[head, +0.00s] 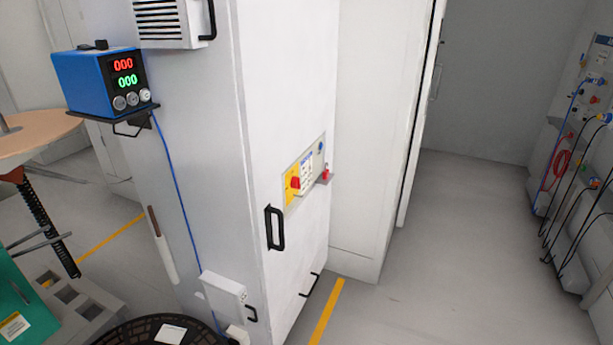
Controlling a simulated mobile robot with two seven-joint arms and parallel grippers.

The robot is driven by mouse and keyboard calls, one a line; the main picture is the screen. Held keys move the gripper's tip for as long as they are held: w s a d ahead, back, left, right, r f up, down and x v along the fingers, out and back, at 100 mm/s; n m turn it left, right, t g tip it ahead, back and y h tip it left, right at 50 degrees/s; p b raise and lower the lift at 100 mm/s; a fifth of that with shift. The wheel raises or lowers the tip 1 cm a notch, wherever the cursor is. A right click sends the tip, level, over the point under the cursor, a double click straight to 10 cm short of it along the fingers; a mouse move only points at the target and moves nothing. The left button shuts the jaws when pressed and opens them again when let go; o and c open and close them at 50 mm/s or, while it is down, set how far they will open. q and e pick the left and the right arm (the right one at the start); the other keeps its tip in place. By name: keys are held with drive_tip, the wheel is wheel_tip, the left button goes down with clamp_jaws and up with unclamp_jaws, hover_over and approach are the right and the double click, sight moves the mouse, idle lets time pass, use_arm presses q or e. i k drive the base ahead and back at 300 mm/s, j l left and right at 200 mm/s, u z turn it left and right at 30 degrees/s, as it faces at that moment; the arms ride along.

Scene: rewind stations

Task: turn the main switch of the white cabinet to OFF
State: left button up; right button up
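The white cabinet (282,92) stands in the middle of the head view, its door side facing right. A panel on that side carries the main switch, a red knob (295,183) on a yellow plate (290,192). The knob is small and seen at a slant, so I cannot tell its position. Beside it on the panel are a label and a blue round part (320,147). A small red item (326,173) sits on a little ledge at the panel's right. Neither of my grippers is in view.
A black door handle (274,228) sticks out below the switch. A blue power supply (97,83) sits on a shelf on the cabinet's left side, with a blue cable hanging down. Grey floor (450,250) to the right is clear up to a panel with hanging cables (580,130).

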sight(295, 183)
drive_tip(key=i+l+u, duration=0.1)
drive_tip(key=i+l, duration=0.4)
drive_tip(key=l, duration=0.15)
drive_tip(key=i+l+u, duration=0.15)
drive_tip(key=i+l, duration=0.35)
drive_tip(key=l, duration=0.15)
drive_tip(key=i+l+u, duration=0.15)
drive_tip(key=i+l, duration=0.35)
drive_tip(key=l, duration=0.25)
drive_tip(key=i+l+u, duration=0.15)
drive_tip(key=l, duration=0.25)
drive_tip(key=i+j, duration=0.05)
